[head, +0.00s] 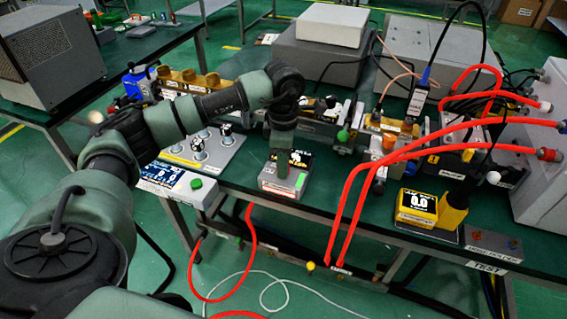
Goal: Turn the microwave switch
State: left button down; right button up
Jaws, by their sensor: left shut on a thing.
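A small grey box (283,186) with a black display and a green mark stands near the front edge of the bench. My left gripper (279,163) comes down from above onto this box and points straight down. Its fingers are shut on a small part at the top of the box, which I take to be the microwave switch. The fingers hide that part, so I cannot see which way it is turned. My right gripper is not in view.
A white box with a blue display (173,182) and a panel with several knobs (202,147) sit to the left. Red cables (349,190) loop over the bench to the right, near a yellow meter (416,206). Brass waveguide parts and a grey cabinet (317,52) stand behind.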

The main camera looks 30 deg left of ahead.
pick_arm(q)
jog(key=c, duration=1.1)
grip_release()
jog(key=shift+o, duration=0.2)
notch_tip(320, 180, up, 8)
jog(key=shift+f+b, duration=0.1)
jog(key=shift+b, duration=0.2)
